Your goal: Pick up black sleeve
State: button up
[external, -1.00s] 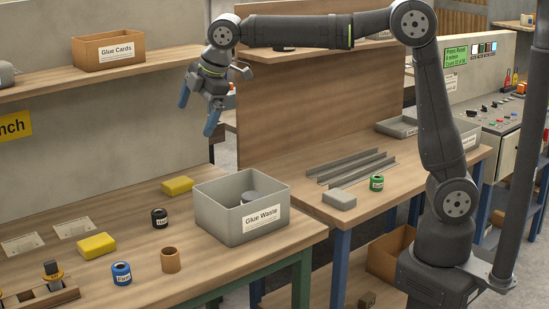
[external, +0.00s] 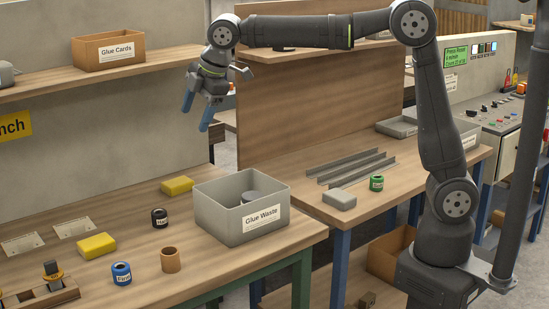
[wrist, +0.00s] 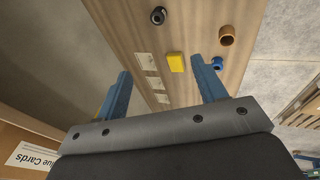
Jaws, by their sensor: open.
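The black sleeve (external: 160,218) is a short black cylinder with a pale label. It stands on the left workbench, between two yellow blocks and left of the grey Glue Waste box. It also shows near the top of the wrist view (wrist: 158,15). My gripper (external: 197,114) has blue fingers, spread apart and empty. It hangs high above the bench, well apart from the sleeve. In the wrist view my gripper (wrist: 161,68) has its two fingers on either side, with the sleeve beyond their tips.
The Glue Waste box (external: 241,207) stands right of the sleeve. A blue roll (external: 121,273) and a brown ring (external: 170,260) stand in front. Yellow blocks (external: 97,246) (external: 178,185) lie nearby. A shelf holds the Glue Cards box (external: 108,50) at upper left.

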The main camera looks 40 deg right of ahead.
jog(key=w+a+f+g+h, duration=0.1)
jog(key=w+a+f+g, duration=0.1)
jog(key=w+a+f, duration=0.5)
jog(key=g+h, duration=0.1)
jog(key=g, duration=0.1)
send_over(159, 215)
jog(key=w+d, duration=0.1)
jog(key=w, duration=0.2)
notch_tip(159, 215, down, 6)
jog(key=shift+m, duration=0.3)
jog(key=f, duration=1.1)
jog(key=shift+s+f, duration=0.3)
jog(key=shift+f, duration=0.1)
jog(key=shift+s+f, duration=0.15)
jog(key=shift+f, duration=1.2)
jog(key=shift+s+f, duration=0.1)
jog(key=shift+f, duration=1.25)
jog(key=shift+c, duration=0.5)
jog(key=c, duration=1)
